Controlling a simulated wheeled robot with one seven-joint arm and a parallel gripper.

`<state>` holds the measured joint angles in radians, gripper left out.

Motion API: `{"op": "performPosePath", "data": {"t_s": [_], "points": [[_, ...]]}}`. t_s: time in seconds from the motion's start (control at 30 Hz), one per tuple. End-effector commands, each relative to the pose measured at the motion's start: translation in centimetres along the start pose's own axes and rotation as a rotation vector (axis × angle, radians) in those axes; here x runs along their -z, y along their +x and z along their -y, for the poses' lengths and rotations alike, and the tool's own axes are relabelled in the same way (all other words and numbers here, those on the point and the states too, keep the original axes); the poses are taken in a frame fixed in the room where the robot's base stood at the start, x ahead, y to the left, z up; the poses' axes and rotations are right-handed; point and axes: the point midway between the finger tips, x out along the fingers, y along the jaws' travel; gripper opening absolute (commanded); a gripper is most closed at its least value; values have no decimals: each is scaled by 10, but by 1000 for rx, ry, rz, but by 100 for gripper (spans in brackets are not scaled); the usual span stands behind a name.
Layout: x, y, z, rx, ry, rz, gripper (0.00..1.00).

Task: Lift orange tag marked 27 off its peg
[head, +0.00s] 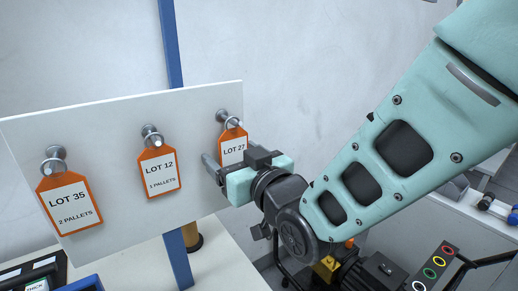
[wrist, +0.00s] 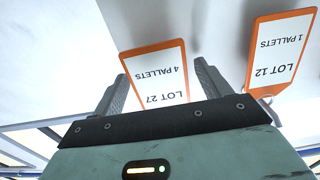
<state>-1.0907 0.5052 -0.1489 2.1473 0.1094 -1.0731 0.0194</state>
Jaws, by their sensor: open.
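The orange tag marked LOT 27 (head: 232,149) hangs by a ring from the rightmost peg (head: 222,115) on the white board. My gripper hides its lower part in the head view. My gripper (head: 227,160) is open in front of this tag. In the wrist view the tag (wrist: 158,72), upside down and reading 4 PALLETS, shows between the two spread fingers of my gripper (wrist: 160,76). I see a gap beside the left finger; whether the right finger touches the tag I cannot tell.
The tag LOT 12 (head: 158,171) hangs on the middle peg, also visible in the wrist view (wrist: 279,50). The tag LOT 35 (head: 69,205) hangs at the left. The white board (head: 110,120) is fixed near a blue post (head: 171,45). Free room lies in front of the board.

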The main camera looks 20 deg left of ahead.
Motion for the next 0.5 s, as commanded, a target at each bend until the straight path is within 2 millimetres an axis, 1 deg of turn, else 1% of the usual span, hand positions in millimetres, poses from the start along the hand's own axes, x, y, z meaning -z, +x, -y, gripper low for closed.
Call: {"op": "performPosePath", "data": {"t_s": [0.17,0.2,0.27,0.3,0.33,0.5], "points": [[0,0,0,0,0,0,76],[0,0,0,0,0,0,65],[0,0,0,0,0,0,49],[0,0,0,0,0,0,37],[0,0,0,0,0,1,36],[0,0,0,0,0,0,35]]}}
